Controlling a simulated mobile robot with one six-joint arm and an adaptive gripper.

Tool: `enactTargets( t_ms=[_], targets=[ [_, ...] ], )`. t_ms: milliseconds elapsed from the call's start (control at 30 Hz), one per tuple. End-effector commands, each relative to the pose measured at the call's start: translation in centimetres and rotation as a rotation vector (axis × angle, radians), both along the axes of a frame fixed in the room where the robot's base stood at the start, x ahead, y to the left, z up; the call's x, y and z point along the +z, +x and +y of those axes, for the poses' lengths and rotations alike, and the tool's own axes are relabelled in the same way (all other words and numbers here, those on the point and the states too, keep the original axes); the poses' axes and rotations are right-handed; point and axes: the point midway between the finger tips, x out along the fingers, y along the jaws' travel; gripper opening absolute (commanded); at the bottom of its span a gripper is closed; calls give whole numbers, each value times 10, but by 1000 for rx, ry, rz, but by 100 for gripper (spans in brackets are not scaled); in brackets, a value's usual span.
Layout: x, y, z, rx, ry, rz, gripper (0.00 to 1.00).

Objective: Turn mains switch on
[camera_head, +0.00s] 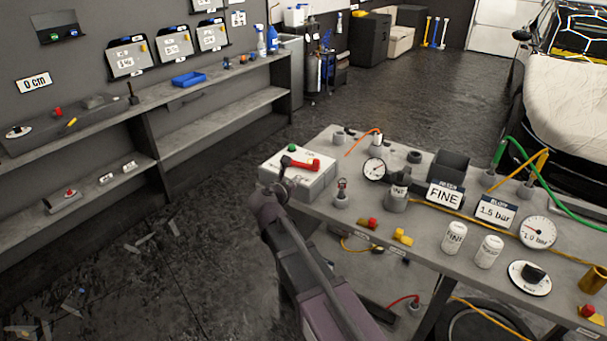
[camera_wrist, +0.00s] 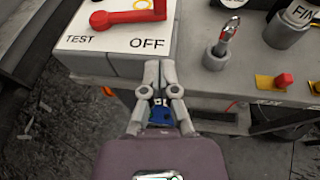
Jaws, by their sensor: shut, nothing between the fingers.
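The mains switch is a pale box (camera_head: 325,182) on the near left corner of the workbench, with a red lever (camera_head: 304,164) and a green button (camera_head: 292,148) on top. In the wrist view the red lever (camera_wrist: 128,17) lies roughly across the box (camera_wrist: 108,48), above the printed words TEST and OFF. My gripper (camera_wrist: 160,66) is shut and empty at the box's near edge, just below the word OFF, apart from the lever. In the head view my arm partly hides the box's left side.
A wall shelf (camera_head: 215,92) runs along the left. Dark open floor lies between.

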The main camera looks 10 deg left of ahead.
Motion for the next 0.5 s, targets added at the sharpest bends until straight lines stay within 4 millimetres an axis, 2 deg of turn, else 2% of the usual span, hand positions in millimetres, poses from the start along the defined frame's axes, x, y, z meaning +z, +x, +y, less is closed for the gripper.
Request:
enactTargets(
  t_ms=[267, 500],
  targets=[
    [-8, 21, -6, 0, 1, 0, 0],
    [-19, 53, -15, 0, 0, 0, 0]
  ],
)
